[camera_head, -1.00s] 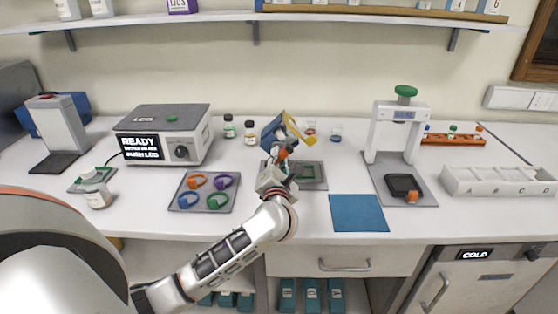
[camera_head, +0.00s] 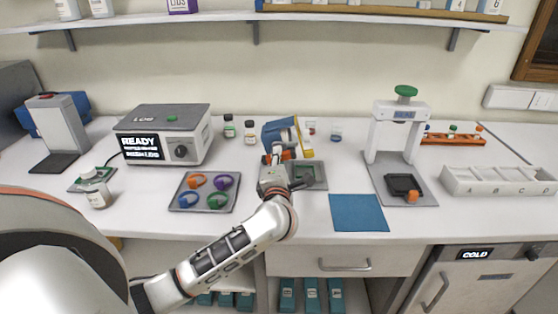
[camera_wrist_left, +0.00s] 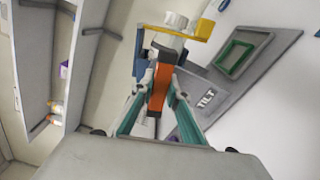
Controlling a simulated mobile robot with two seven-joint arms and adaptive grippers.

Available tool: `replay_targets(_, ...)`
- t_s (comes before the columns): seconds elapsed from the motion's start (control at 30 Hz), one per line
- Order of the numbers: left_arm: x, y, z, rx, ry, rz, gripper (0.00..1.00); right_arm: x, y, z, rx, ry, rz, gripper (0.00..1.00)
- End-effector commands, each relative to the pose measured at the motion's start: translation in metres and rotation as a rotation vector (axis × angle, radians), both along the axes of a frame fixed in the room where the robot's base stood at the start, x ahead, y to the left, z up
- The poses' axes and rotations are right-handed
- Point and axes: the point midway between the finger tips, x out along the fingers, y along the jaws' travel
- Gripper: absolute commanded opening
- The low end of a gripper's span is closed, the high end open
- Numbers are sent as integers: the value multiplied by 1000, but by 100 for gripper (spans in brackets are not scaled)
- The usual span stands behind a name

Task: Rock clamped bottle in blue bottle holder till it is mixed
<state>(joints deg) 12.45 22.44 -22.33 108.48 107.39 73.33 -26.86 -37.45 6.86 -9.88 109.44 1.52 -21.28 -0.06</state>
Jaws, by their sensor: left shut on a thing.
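The blue bottle holder (camera_head: 277,134) is held up at the back middle of the bench, tilted, with its yellow clamp bar (camera_head: 303,142) on the right side. My left gripper (camera_head: 277,160) is shut on the holder's orange handle, which shows between the fingers (camera_wrist_left: 160,98) in the left wrist view as an orange block (camera_wrist_left: 158,88). Beyond it the yellow bar (camera_wrist_left: 185,33) lies across a pale round part, perhaps the bottle; its contents cannot be seen. The grey plate marked TILT (camera_wrist_left: 207,98) with a green frame (camera_wrist_left: 240,54) lies below. My right gripper is not in view.
A grey tray of coloured rings (camera_head: 206,207) lies left of my arm, and a blue mat (camera_head: 358,213) lies right. Small bottles (camera_head: 250,132) stand behind, left of the holder. A white press (camera_head: 402,130) stands at right, and a READY machine (camera_head: 165,132) at left.

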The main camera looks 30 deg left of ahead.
Motion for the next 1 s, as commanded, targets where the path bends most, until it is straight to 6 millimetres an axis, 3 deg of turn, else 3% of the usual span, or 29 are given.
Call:
replay_targets(0.17, 0, 0, -3, -87, -53, 0, 0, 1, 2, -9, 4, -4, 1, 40)
replay_targets(0.4, 0, -1, -8, -442, -269, -1, 0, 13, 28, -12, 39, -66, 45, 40)
replay_targets(0.6, 0, -1, -5, -649, -394, 1, 0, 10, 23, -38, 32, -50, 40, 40)
replay_targets(1.0, 0, 0, -1, -675, -411, 0, 0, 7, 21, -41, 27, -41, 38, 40)
